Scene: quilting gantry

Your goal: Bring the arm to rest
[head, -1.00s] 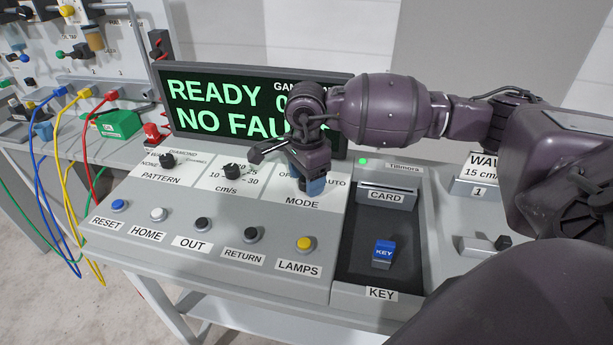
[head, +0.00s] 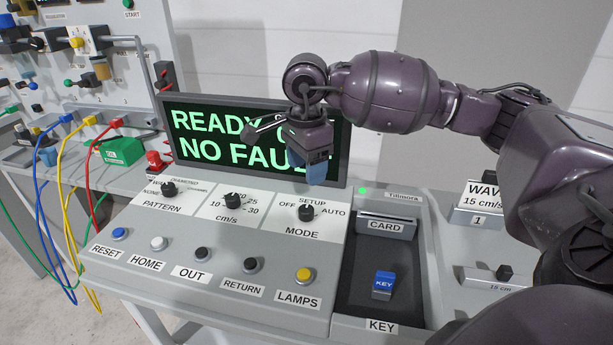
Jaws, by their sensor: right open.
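My right arm comes in from the right, and its purple gripper (head: 306,165) hangs in the air in front of the display (head: 232,172). Its blue-tipped fingers point down, are open and hold nothing I can see. They are above and apart from the black MODE knob (head: 306,211) on the sloped panel. The display reads READY and NO FAULT in green, partly hidden by the gripper. My left gripper is not in view.
The console has a row of buttons, with the yellow LAMPS button (head: 303,275) at its right end. A blue key (head: 384,284) stands in the dark KEY recess, in front of the CARD slot (head: 386,228). Coloured cables (head: 64,190) hang at the left.

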